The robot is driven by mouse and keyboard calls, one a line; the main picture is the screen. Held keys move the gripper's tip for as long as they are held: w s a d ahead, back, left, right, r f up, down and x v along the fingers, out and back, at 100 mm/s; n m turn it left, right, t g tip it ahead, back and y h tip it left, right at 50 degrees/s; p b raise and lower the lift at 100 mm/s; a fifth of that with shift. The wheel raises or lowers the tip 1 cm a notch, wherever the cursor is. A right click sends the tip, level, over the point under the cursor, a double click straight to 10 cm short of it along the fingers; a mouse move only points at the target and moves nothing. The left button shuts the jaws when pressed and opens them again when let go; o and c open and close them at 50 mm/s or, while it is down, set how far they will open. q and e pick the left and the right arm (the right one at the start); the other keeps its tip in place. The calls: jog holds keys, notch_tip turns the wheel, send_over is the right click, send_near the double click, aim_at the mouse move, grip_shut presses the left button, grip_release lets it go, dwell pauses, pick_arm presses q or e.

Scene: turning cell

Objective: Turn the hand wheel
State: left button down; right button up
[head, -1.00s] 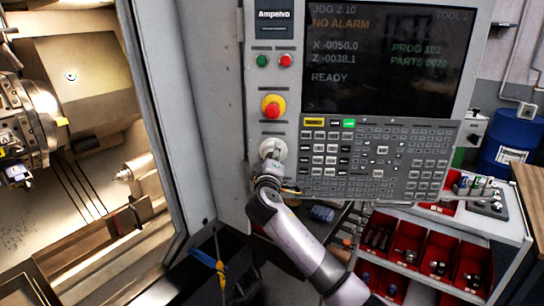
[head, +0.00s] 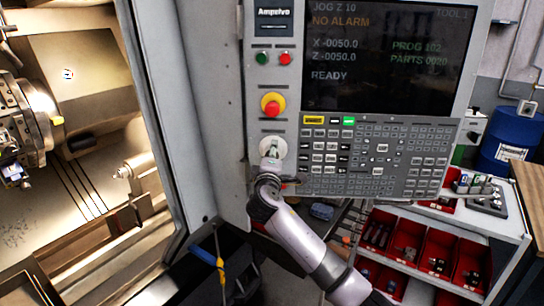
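The hand wheel (head: 279,144) is a pale round dial on the machine's control panel, below the red and yellow stop button. My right gripper (head: 272,154) is at the wheel's face and hides part of it. Its fingers are too small to tell whether they are shut on the wheel's handle. The screen (head: 390,60) reads "JOG Z 10", "NO ALARM", X -0050.0, Z -0050.0 and "READY". My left gripper is not in view.
The stop button (head: 272,105) sits just above the wheel, with green and red buttons higher up. The keypad (head: 380,158) lies close on the right. The lathe's turret (head: 22,120) shows at the left. A cart with red bins (head: 425,250) stands below right.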

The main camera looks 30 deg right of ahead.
jog(key=o, duration=0.9)
jog(key=shift+d+r, duration=0.2)
jog(key=shift+r, duration=0.35)
jog(key=shift+o, duration=1.2)
jog(key=shift+f, duration=0.2)
jog(key=shift+w+f, duration=0.2)
jog(key=shift+f, duration=0.1)
jog(key=v, duration=1.2)
jog(key=shift+w, duration=0.1)
